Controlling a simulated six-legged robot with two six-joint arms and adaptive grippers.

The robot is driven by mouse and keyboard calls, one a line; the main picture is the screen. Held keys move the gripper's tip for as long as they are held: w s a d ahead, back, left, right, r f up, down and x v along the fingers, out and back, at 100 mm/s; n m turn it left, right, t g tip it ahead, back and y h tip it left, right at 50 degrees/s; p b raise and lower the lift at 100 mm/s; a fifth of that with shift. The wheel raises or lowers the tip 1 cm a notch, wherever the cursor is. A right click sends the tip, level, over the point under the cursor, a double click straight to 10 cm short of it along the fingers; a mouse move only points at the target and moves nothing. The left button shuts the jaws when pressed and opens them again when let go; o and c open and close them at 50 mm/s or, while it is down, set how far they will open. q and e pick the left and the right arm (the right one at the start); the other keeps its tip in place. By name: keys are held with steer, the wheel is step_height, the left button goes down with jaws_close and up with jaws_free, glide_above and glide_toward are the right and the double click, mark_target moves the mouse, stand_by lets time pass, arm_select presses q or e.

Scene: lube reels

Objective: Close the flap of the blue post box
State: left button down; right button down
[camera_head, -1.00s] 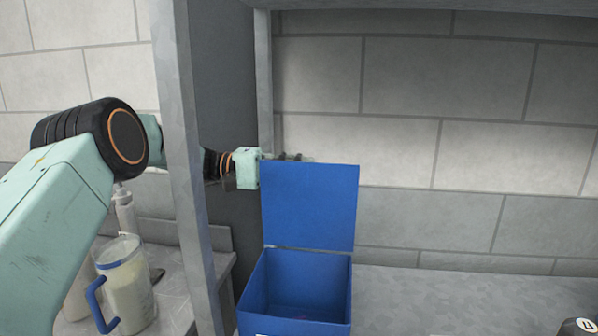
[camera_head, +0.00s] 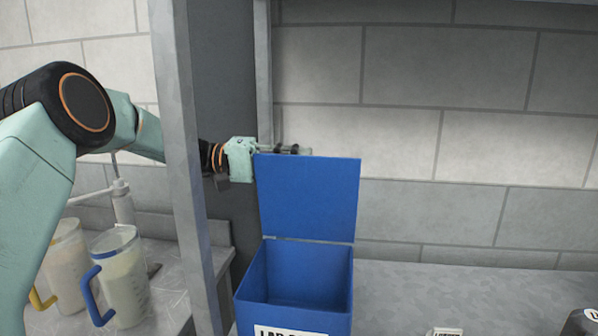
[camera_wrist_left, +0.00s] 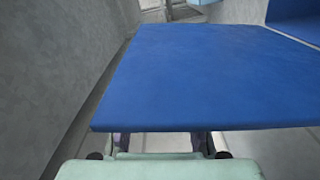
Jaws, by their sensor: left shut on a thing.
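The blue post box (camera_head: 295,287) stands on the counter with its top open. Its blue flap (camera_head: 307,198) stands upright at the back, hinged along the rear rim. In the left wrist view the flap (camera_wrist_left: 200,72) fills the middle, and a corner of blue box shows at top right. My left gripper (camera_head: 290,150) is at the flap's top left edge, with its fingers partly hidden behind the flap. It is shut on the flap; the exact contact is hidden. My right gripper is not in view.
A grey post (camera_head: 186,170) stands between my left arm's upper part and the box. Two mugs, one with a blue handle (camera_head: 122,275) and one with a yellow handle (camera_head: 66,265), stand at left. Counter right of the box is mostly clear.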

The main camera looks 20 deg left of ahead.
arm_select(q)
steer(key=shift+s+d+f+m+b, duration=0.3)
steer(key=shift+s+m+b, duration=0.7)
steer(key=shift+b, duration=0.7)
steer(key=shift+s+d+f+m+b, duration=0.3)
steer(key=shift+s+m+b, duration=0.35)
steer(key=shift+s+b, duration=0.9)
steer(key=shift+s+d+f+m+b, duration=0.3)
steer(key=shift+s+m+b, duration=0.6)
steer(key=shift+b, duration=0.95)
steer(key=shift+s, duration=0.1)
steer(key=c, duration=1.1)
jaws_free()
steer(key=shift+a, duration=0.15)
steer(key=v, duration=1.1)
steer(key=shift+s+a, duration=0.15)
steer(key=shift+a, duration=0.2)
